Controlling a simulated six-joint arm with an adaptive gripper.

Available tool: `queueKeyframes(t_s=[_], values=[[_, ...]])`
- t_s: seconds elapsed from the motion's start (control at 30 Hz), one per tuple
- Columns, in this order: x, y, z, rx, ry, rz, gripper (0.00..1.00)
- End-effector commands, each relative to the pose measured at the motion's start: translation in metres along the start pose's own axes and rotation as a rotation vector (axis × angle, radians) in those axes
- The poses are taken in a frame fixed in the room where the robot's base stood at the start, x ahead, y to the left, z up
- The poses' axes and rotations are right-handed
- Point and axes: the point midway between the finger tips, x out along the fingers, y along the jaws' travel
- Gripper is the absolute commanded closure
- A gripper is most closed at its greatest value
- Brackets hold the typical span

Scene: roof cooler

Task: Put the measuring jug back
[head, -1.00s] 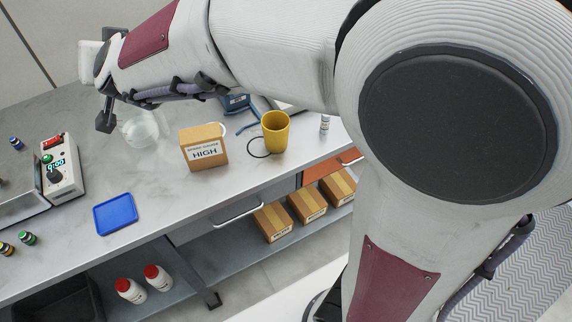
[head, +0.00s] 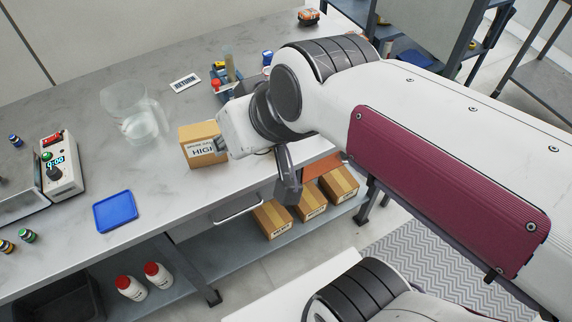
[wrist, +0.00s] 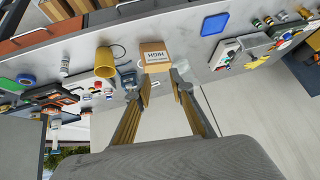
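The clear measuring jug (head: 138,122) stands upright on the back left of the grey counter in the head view. A white label card reading RETURN (head: 185,82) lies on the counter to its right. In the wrist view my gripper (wrist: 161,80) has its two long fingers spread with nothing between them, high above the counter. The jug's clear shape seems to show behind the right finger there, but it is unclear. In the head view my arm end is right of the jug, in front of a cardboard box marked HIGH (head: 197,150); the fingers are not clear there.
Bare counter surrounds the jug and RETURN card.

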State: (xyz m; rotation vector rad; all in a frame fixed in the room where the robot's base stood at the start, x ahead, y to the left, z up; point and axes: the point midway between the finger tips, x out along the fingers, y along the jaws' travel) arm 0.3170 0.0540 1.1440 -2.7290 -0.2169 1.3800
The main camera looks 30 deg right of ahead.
Motion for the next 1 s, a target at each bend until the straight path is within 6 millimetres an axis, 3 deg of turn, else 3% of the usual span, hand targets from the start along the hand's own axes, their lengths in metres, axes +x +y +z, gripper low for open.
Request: queueKeyframes(t_s=[0.1,0.3,0.77,1.0], values=[[-0.013,0.023,0.035,0.0,-0.06,0.069,0.78],[-0.025,0.046,0.07,0.006,-0.128,0.146,0.78],[-0.028,0.051,0.077,0.008,-0.144,0.162,0.78],[-0.027,0.051,0.077,0.008,-0.143,0.161,0.18]])
